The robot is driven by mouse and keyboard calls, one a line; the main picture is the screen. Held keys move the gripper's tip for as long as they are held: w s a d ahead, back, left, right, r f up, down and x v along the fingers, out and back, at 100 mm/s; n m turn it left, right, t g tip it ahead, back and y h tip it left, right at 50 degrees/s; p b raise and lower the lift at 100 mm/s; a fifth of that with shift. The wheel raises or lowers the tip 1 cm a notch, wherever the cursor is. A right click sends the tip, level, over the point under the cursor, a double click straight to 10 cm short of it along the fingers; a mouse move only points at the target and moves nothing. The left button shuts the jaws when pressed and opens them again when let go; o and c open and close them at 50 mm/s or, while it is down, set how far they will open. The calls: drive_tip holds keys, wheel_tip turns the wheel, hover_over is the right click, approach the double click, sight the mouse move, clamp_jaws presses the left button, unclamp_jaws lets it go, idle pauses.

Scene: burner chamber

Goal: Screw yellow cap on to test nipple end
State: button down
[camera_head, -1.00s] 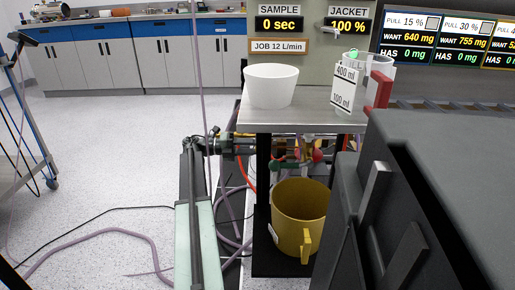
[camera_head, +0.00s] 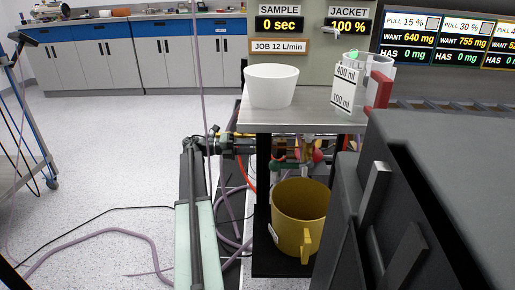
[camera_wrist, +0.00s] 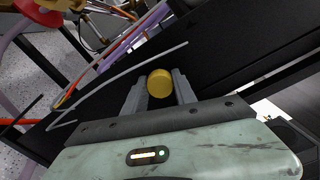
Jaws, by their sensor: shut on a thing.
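In the wrist view, the yellow cap (camera_wrist: 160,83) sits between the two grey fingers of my gripper (camera_wrist: 158,88), which is shut on it. Its round face points toward the camera, and a dark panel lies behind it. In the head view, my arm reaches in from below, and the cap and fingertips cannot be made out. Pipework with a red and green fitting (camera_head: 305,158) shows under the metal shelf. I cannot tell which part is the test nipple end.
A white bowl (camera_head: 271,86) and a clear jug with a red handle (camera_head: 377,90) stand on the metal shelf (camera_head: 310,122). A yellow mug (camera_head: 299,217) stands below. Hoses and cables (camera_head: 110,236) lie on the floor. A black box (camera_head: 440,190) blocks the right.

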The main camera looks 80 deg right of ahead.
drive_tip(key=c, duration=0.9)
unclamp_jaws()
drive_tip(key=shift+s, duration=0.2)
drive_tip(key=shift+w, duration=0.1)
drive_tip(key=w, duration=0.5)
drive_tip(key=w+a, duration=0.1)
drive_tip(key=w, duration=0.2)
